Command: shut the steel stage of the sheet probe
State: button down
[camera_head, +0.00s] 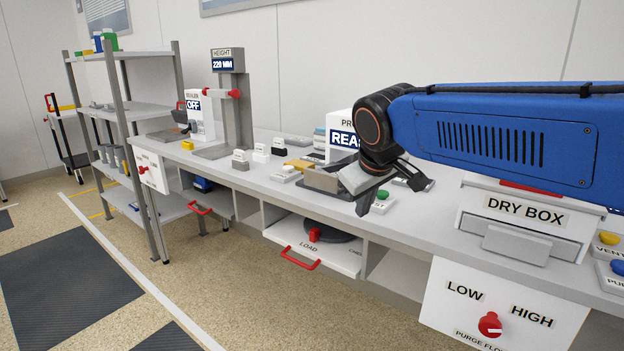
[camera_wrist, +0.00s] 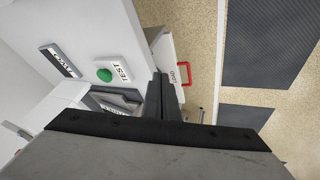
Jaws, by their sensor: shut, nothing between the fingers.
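The sheet probe (camera_head: 341,136) is a white box at the back of the bench, with a dark display reading "REAS"; my arm hides its right part. A grey steel block (camera_head: 322,181), which looks like its stage, stands out in front of it, towards the bench's front edge. My gripper (camera_head: 366,203) is just right of this block, pointing down, with fingers shut and empty. I cannot tell whether they touch it. In the wrist view the shut fingers (camera_wrist: 164,97) show beside a grey plate (camera_wrist: 117,100), perhaps part of the stage.
A green TEST button (camera_head: 382,196) sits right of my gripper. Small white blocks (camera_head: 261,152) stand to the left. A LOAD drawer (camera_head: 317,246) with a red handle is pulled out below the bench. The dry box (camera_head: 520,215) stands at right.

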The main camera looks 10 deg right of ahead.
aim_at(337, 168)
jog(key=w+a+r+n+t, duration=0.1)
jog(key=w+a+r+n, duration=0.35)
jog(key=w+a, duration=0.75)
jog(key=shift+m, duration=0.95)
jog(key=w+d+f, duration=0.1)
jog(key=w+f, duration=0.1)
jog(key=w+d+f, duration=0.1)
jog(key=w+f, duration=0.1)
jog(key=w, duration=0.1)
jog(key=w+d+f, duration=0.1)
jog(key=w+f, duration=0.1)
jog(key=w, duration=0.1)
jog(key=shift+w+d, duration=0.3)
jog(key=shift+w, duration=0.05)
jog(key=w+d, duration=1)
